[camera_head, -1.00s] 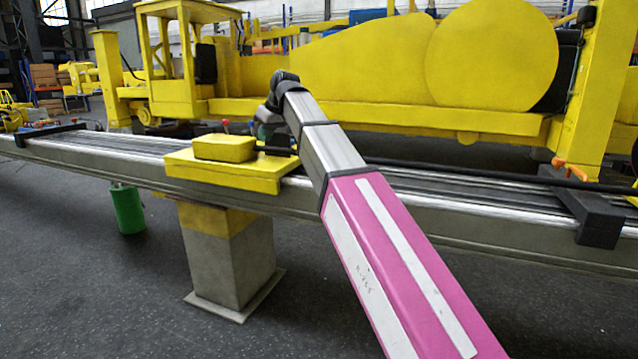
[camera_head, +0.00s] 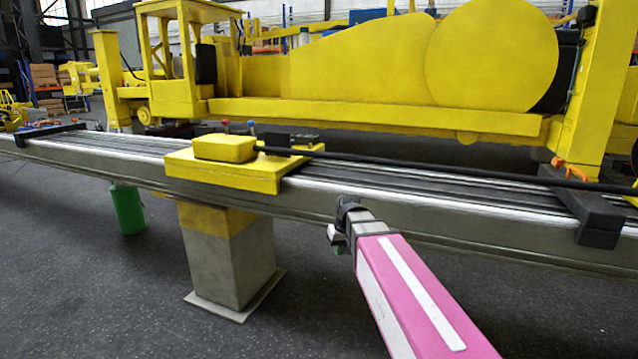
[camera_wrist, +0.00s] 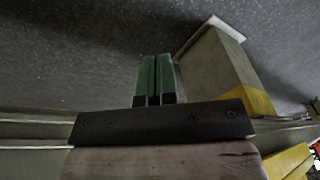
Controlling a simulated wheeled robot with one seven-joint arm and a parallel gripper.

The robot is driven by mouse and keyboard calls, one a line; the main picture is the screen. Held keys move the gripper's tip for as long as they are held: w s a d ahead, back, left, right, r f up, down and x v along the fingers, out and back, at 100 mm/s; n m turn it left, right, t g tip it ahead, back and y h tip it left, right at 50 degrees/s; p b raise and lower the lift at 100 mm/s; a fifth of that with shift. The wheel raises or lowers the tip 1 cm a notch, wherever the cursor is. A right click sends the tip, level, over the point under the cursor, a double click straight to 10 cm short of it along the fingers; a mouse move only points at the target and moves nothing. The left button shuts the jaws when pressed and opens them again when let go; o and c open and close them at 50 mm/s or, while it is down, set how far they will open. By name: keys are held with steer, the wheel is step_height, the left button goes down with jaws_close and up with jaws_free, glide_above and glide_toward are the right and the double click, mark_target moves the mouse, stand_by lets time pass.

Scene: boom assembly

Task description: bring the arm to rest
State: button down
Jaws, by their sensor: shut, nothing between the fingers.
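My arm reaches up from the bottom right in the head view, its pink and white link ending in front of the long grey boom (camera_head: 420,214). My gripper is mostly hidden behind the arm's end in the head view. In the wrist view my gripper (camera_wrist: 155,60) shows its two green fingers side by side, shut, with nothing between them. The fingers point over the dark floor, apart from the concrete-grey support post (camera_wrist: 215,60). The wrist view looks turned over, with the post's foot at the top.
The yellow block (camera_head: 225,175) with a box and black cable (camera_head: 420,167) sits on the boom. The post (camera_head: 228,260) stands below it. A green bucket (camera_head: 127,209) stands at left. A dark clamp (camera_head: 590,212) crosses the boom at right. Floor before the boom is clear.

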steer(key=s+d+f+m+g+h, duration=0.1)
steer(key=s+d+f+m, duration=0.2)
steer(key=s+d+f, duration=0.9)
step_height(320, 180, down, 4)
steer(key=shift+s+r+m+g+h, duration=0.2)
steer(key=shift+s+m+g+h, duration=0.1)
steer(key=shift+s, duration=0.65)
